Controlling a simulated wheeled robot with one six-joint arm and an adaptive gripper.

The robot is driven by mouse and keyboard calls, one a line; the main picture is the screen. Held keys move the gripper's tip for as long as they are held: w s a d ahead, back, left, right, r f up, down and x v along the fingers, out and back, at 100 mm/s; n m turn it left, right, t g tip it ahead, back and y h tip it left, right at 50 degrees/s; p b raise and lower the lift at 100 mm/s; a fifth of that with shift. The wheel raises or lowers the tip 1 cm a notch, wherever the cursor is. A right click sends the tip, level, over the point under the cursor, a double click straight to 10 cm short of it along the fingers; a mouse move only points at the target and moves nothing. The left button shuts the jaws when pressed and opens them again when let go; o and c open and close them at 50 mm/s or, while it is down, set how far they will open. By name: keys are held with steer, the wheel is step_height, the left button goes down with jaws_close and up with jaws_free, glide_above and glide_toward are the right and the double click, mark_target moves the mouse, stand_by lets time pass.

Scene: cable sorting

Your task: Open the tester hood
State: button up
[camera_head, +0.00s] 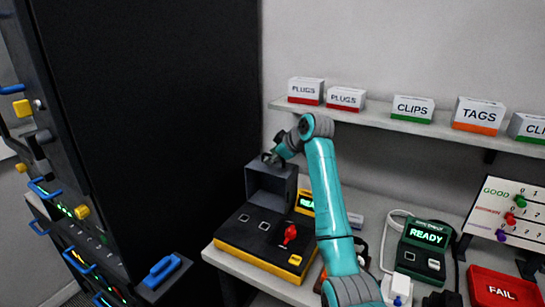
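The tester (248,246) is a black, yellow-trimmed box on the left end of the bench, with square sockets and a red lever (290,234) on top. Its dark grey hood (272,185) stands upright at the back of the tester, and the sockets in front of it are uncovered. My teal arm reaches over from the right. My gripper (270,158) is at the hood's top edge, small and dark. I cannot tell whether its fingers touch or grip the hood. A yellow-framed display (306,202) with green text is partly hidden behind my arm.
A shelf (385,117) above holds boxes labelled PLUGS, CLIPS and TAGS. A tall black rack (150,120) with blue handles stands close on the left. A second device (422,262) reading READY, a red FAIL tray (502,290) and a white tally board (505,208) are on the right.

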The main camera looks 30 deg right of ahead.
steer(key=v, duration=1.1)
steer(key=shift+s, duration=0.2)
steer(key=shift+r, duration=0.15)
